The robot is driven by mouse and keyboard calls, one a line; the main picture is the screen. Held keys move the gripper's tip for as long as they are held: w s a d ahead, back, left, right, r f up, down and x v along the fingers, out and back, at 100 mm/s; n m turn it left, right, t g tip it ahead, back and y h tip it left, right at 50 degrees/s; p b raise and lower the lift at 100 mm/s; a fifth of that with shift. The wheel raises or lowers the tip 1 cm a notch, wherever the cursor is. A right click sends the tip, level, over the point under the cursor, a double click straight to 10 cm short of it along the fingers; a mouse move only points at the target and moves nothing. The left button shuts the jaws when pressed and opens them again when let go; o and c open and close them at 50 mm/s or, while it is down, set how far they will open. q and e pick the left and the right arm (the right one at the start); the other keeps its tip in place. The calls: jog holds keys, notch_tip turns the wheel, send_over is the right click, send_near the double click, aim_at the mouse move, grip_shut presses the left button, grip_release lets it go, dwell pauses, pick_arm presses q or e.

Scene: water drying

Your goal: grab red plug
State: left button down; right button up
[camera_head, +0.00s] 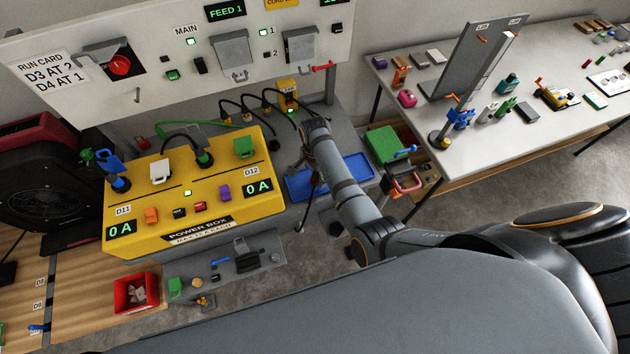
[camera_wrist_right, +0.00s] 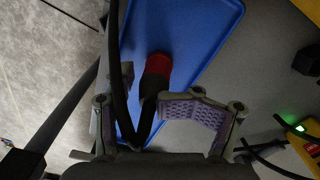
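The red plug (camera_wrist_right: 158,65) shows in the right wrist view, with a red end and a dark body and cable running down toward my gripper. It is over the blue tray (camera_wrist_right: 190,25); I cannot tell whether it touches the tray. My right gripper (camera_wrist_right: 146,90) is open, with one finger on each side of the plug's dark body and a visible gap to the right finger. In the head view, my right arm reaches over the blue tray (camera_head: 357,168) and hides the plug. My left gripper is not in view.
The yellow power box (camera_head: 160,220) with sockets, plugs and cables stands left of the tray. A white switch panel (camera_head: 150,45) rises behind. A green block (camera_head: 384,144) is right of the tray, near a cluttered table (camera_head: 460,160).

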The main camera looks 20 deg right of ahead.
jog(key=shift+r, duration=0.1)
grip_shut()
dwell(0.4)
